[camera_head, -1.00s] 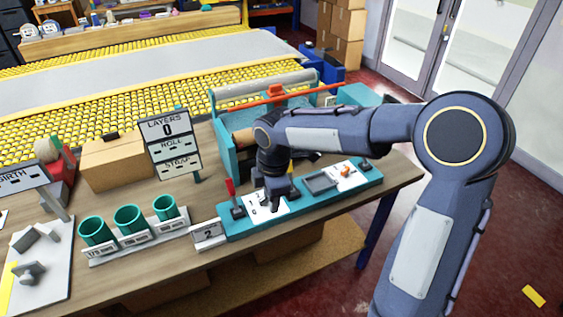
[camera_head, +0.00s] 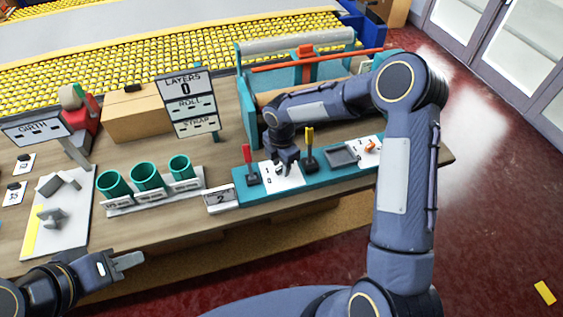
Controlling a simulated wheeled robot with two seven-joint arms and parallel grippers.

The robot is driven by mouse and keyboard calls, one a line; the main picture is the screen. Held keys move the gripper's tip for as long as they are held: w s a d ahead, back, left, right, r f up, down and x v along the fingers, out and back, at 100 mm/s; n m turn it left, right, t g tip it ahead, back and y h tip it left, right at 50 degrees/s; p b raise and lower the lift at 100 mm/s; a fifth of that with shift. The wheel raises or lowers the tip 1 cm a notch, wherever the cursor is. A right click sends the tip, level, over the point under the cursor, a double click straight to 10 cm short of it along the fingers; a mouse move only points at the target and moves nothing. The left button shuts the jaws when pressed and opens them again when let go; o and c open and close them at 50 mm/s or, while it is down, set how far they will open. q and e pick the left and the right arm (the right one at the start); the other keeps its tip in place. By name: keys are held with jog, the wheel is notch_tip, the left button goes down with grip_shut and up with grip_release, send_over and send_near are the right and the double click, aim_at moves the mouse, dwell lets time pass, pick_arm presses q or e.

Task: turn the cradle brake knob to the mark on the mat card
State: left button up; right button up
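A teal control strip (camera_head: 325,172) lies along the table's front edge. It carries a white marked plate (camera_head: 290,182), a red-handled lever (camera_head: 248,164), a yellow-handled lever (camera_head: 310,145) and, at its right end, a white plate with an orange knob (camera_head: 371,148). A small card (camera_head: 221,198) reading 2 stands at the strip's left end. My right gripper (camera_head: 284,168) points down over the white marked plate; any knob there is hidden, and its finger opening is unclear. My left gripper (camera_head: 128,261) is off the table's front edge, away from the strip; its finger opening is unclear.
The teal cradle (camera_head: 245,92) with an orange bar stands behind the strip. Three green cups (camera_head: 148,177) stand left of the card. A layers sign (camera_head: 186,100), a cardboard box (camera_head: 150,115) and a girth sign (camera_head: 35,128) stand further back and left.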

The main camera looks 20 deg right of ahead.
jog(key=shift+f, duration=0.1)
grip_shut()
dwell(0.3)
jog(key=shift+f+m+b, duration=0.15)
jog(key=shift+m+b, duration=1.1)
jog(key=shift+m, duration=0.25)
jog(key=m+b, duration=0.3)
jog(key=m, duration=0.2)
jog(key=m+b, duration=0.2)
jog(key=m, duration=0.3)
jog(key=shift+m, duration=0.4)
jog(key=m, duration=0.3)
jog(key=m+b, duration=0.1)
jog(key=m, duration=0.1)
jog(key=shift+r+m, duration=0.2)
jog(key=shift+m, duration=0.2)
